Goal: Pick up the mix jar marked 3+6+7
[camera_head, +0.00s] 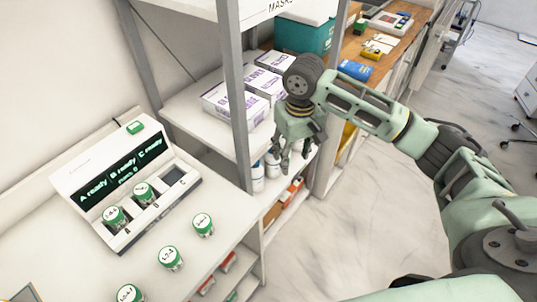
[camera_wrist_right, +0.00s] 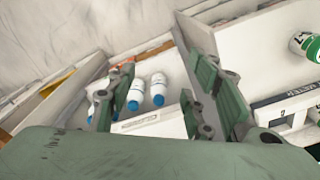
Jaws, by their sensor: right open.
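Several jars with green lids stand at the lower left in the head view. One jar (camera_head: 203,224) is nearest the counter's right edge, another jar (camera_head: 171,258) is left of it, and a third (camera_head: 130,293) is at the bottom edge. Two more jars (camera_head: 115,217) (camera_head: 144,193) sit in the white machine. Their labels are too small to read surely, so I cannot tell which is 3+6+7. My right gripper (camera_head: 291,153) is open and empty, beside the shelf and apart from the jars. A green-and-white jar (camera_wrist_right: 304,45) shows in the right wrist view. My left gripper is out of view.
The white machine (camera_head: 75,178) has a lit display reading A, B and C ready. A shelf post (camera_head: 236,95) stands between the counter and my right gripper. Glove boxes (camera_head: 228,104) and blue-capped bottles (camera_wrist_right: 136,95) are on the shelves. Open floor (camera_head: 345,235) lies right of the counter.

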